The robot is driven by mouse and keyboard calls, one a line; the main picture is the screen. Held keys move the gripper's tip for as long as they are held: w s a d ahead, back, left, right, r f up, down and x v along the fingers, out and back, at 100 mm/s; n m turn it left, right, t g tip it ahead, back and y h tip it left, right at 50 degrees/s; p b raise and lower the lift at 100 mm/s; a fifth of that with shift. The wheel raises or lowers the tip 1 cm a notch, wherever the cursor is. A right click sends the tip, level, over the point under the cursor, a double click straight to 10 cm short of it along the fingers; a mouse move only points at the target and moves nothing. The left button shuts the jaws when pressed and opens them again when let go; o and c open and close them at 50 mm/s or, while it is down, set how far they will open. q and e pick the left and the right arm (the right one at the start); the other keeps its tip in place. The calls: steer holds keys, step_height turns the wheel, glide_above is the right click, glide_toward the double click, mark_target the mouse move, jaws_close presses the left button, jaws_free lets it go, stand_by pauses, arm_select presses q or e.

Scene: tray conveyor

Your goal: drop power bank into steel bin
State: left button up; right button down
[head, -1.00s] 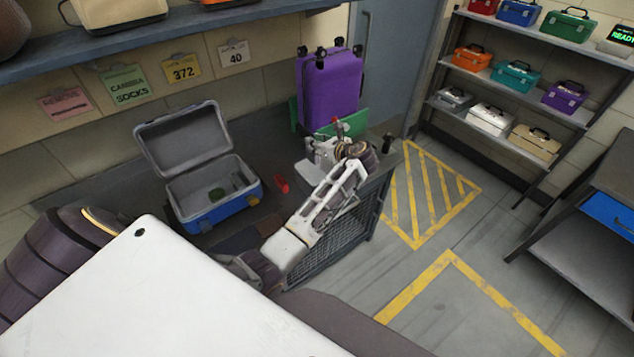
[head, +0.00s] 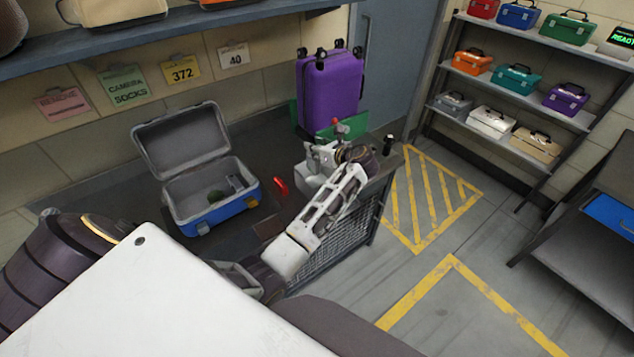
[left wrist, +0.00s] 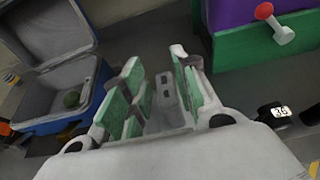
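My left gripper (head: 325,155) is over the right end of the dark work surface, in front of the purple suitcase. In the left wrist view its green-padded fingers (left wrist: 158,72) stand apart. A grey block with small dark slots (left wrist: 166,92), which looks like the power bank, lies between them. It is close to the right finger, and a gap seems to show at the left finger. A light grey box-like shape (head: 308,179) shows just below the gripper in the head view. I cannot make out a steel bin for certain. My right gripper is not in view.
An open blue and grey case (head: 235,205) with a green item inside stands left of the gripper. A red item (head: 281,186) lies between. The purple suitcase (head: 330,88) and a green container (head: 355,130) are behind. A black cylinder (head: 388,144) stands at the right.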

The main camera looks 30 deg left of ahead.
arm_select(q)
steer(key=shift+o, duration=1.4)
steer(key=shift+d, duration=0.1)
steer(key=v, duration=1.2)
